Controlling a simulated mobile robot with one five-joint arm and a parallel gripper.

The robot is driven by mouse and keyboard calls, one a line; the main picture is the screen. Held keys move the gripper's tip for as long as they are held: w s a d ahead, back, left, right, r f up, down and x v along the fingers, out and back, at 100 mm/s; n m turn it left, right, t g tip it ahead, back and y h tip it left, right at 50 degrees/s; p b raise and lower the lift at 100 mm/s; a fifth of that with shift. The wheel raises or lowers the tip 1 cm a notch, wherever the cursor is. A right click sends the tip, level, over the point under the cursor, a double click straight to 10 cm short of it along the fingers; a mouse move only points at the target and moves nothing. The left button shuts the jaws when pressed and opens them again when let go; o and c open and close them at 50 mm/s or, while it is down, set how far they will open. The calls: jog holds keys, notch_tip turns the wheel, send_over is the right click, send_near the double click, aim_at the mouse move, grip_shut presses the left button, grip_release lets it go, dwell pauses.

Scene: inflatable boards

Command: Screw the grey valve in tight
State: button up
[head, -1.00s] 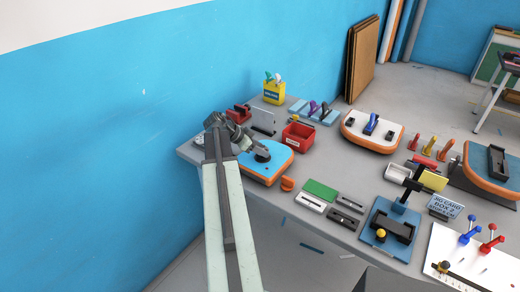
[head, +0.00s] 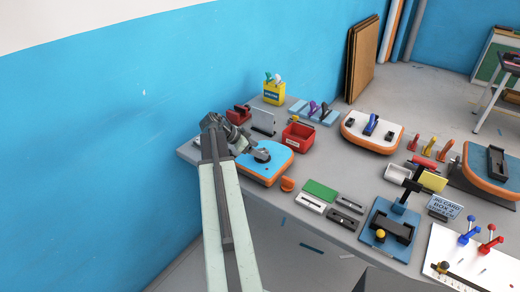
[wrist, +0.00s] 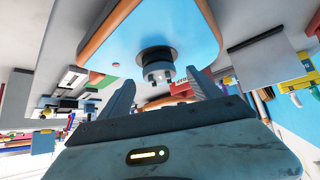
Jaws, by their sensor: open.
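A blue board with an orange rim (head: 272,168) lies at the left part of the grey table. The grey valve (head: 262,155), with a dark round collar, stands on the board. In the wrist view the valve (wrist: 158,66) projects from the board's blue face (wrist: 196,28), with its lobed end toward me. My gripper (wrist: 159,86) is open, one finger to each side of the valve's end. I see gaps between the fingers and the valve. In the head view my gripper (head: 249,150) is small and close beside the valve, partly overlapped by my arm.
A red bin (head: 297,135) and a yellow box (head: 274,92) stand behind the board. An orange knob (head: 288,184) lies at its front right. A green plate (head: 320,190) and a white-topped board (head: 372,134) lie to the right. The blue wall is close on the left.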

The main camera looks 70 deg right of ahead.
jog(key=p+v, duration=0.3)
jog(key=v, duration=0.2)
jog(key=shift+w+a+r, duration=0.2)
jog(key=shift+r, duration=0.1)
jog(key=w+a+f+n+t+h, duration=0.1)
jog(key=w+a+n+t, duration=0.25)
jog(key=w+a, duration=1.55)
jog(key=w+a+f+n+t, duration=0.2)
jog(key=w+a+n, duration=0.3)
jog(key=w+a, duration=0.45)
jog(key=s+a+f+n+y, duration=0.1)
jog(key=a+f+n+y, duration=0.1)
jog(key=a+n, duration=0.7)
jog(key=s+a+f+n+y, duration=0.1)
jog(key=a+n+y, duration=0.4)
jog(key=a, duration=1.9)
jog(key=f+n, duration=0.1)
jog(key=n, duration=0.3)
jog(key=shift+a+t, duration=0.25)
jog(key=shift+t, duration=0.1)
